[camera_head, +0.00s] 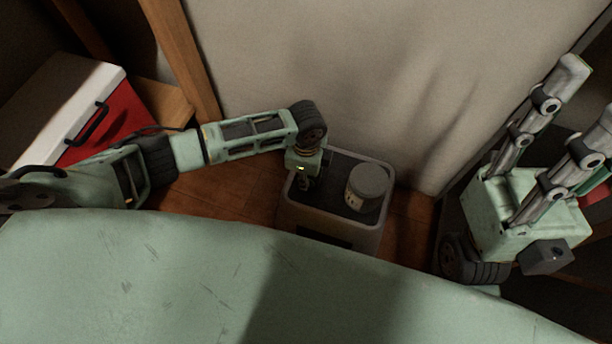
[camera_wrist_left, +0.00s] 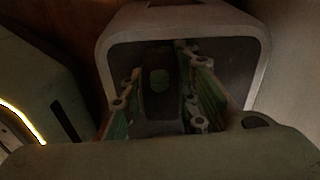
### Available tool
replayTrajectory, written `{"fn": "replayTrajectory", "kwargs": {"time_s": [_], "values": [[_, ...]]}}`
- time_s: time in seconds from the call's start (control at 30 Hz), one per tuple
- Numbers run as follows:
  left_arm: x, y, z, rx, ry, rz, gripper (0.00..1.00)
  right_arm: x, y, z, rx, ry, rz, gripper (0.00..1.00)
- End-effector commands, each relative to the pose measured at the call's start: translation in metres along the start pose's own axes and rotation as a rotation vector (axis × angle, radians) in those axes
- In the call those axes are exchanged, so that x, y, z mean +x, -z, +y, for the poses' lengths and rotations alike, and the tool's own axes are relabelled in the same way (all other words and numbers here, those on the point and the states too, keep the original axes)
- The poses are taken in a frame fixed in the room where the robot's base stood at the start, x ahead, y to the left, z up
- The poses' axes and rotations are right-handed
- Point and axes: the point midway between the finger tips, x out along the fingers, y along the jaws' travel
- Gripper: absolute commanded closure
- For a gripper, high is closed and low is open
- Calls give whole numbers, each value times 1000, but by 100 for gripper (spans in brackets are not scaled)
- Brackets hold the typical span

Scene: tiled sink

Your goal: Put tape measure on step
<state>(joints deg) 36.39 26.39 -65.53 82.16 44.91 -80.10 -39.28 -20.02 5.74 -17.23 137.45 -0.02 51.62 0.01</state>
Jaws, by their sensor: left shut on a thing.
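The step (camera_head: 375,232) is a grey block with rounded edges and a dark recessed top. It also shows in the left wrist view (camera_wrist_left: 112,38). My left gripper (camera_head: 303,184) points down over the left part of its top. In the left wrist view, the gripper (camera_wrist_left: 165,85) is shut on a dark tape measure (camera_wrist_left: 160,80) with a greenish round mark. The tape measure is over the dark top; whether it touches is too dark to tell. In the head view I cannot make it out. My right gripper (camera_head: 575,125) is raised at the right, fingers apart and empty.
A lidded grey jar (camera_head: 368,186) stands on the right part of the step's top, close to my left gripper. A red box with a white lid (camera_head: 68,98) is at the left. A pale wall (camera_head: 300,60) rises behind the step. Wooden floor (camera_head: 235,190) shows left of it.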

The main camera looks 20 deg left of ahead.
Motion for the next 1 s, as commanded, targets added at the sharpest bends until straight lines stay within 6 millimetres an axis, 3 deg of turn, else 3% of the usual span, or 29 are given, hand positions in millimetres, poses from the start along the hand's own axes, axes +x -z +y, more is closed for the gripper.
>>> {"fn": "replayTrajectory", "kwargs": {"time_s": [0.2,0.23,0.4,0.77,1.0], "values": [[2,0,0,-1,0,0,100,0,0,0,0,0,0,60],[2,0,0,-1,-1,-1,69,0,0,0,0,0,0,60],[2,0,0,-1,-1,-1,54,0,0,0,0,0,-1,60],[0,0,0,0,1,0,53,1,0,0,0,0,0,60],[-41,0,-1,0,3,1,53,25,5,0,-1,0,-1,60]]}}
